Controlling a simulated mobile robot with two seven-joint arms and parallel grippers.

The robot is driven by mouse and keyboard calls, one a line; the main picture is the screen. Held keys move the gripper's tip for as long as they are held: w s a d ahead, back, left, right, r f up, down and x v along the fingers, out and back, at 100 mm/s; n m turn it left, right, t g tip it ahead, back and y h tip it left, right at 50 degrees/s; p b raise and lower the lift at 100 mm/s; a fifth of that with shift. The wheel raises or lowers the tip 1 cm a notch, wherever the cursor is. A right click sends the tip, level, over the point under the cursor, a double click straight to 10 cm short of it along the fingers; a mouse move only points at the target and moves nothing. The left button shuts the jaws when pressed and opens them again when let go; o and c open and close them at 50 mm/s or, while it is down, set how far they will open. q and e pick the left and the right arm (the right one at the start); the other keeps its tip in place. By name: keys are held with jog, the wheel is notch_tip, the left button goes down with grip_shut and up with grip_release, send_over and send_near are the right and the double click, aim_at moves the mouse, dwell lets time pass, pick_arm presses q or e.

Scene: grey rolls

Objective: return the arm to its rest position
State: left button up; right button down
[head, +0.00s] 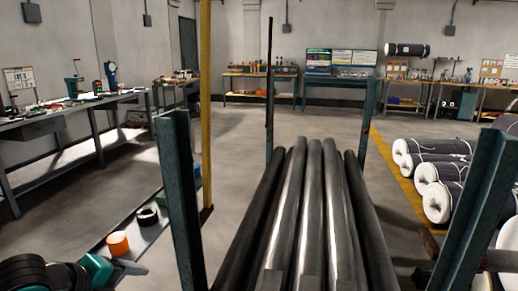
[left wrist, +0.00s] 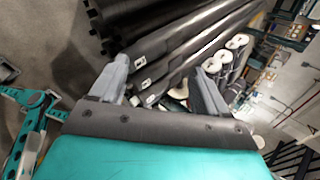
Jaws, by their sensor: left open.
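My left gripper (head: 132,267) is at the lower left of the head view, beside the near left post of the rack. In the left wrist view my left gripper (left wrist: 160,80) shows two grey fingers spread apart with nothing between them. Several long dark grey rolls (head: 315,215) lie side by side between upright posts in the head view. These rolls (left wrist: 180,45) also show beyond the fingers in the left wrist view, apart from them as far as I can tell. My right gripper cannot be made out.
A teal post (head: 180,200) stands close to my left gripper, with another post (head: 478,215) at right. An orange ring (head: 118,244) and a black ring (head: 147,215) sit on a low surface at left. White-ended rolls (head: 440,165) lie at right. Open floor (head: 235,135) lies behind.

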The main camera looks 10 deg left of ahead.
pick_arm(q)
jog(key=s+d+f+n+t+p, duration=0.1)
jog(key=s+d+f+n+p, duration=0.2)
jog(key=n, duration=0.7)
jog(key=s+d+f+n+t+p, duration=0.1)
jog(key=s+d+f+n+p, duration=0.2)
jog(key=s+d+f+n, duration=0.5)
notch_tip(320, 180, down, 2)
jog(key=shift+d+n+t+y, duration=0.3)
jog(key=shift+d+n+y, duration=0.1)
jog(key=shift+d+n, duration=0.7)
pick_arm(e)
jog(key=shift+h, duration=0.4)
jog(key=r, duration=0.1)
jog(key=s+d+r, duration=0.1)
jog(key=d+r, duration=0.1)
jog(key=shift+s+r, duration=0.35)
jog(key=shift+r, duration=0.05)
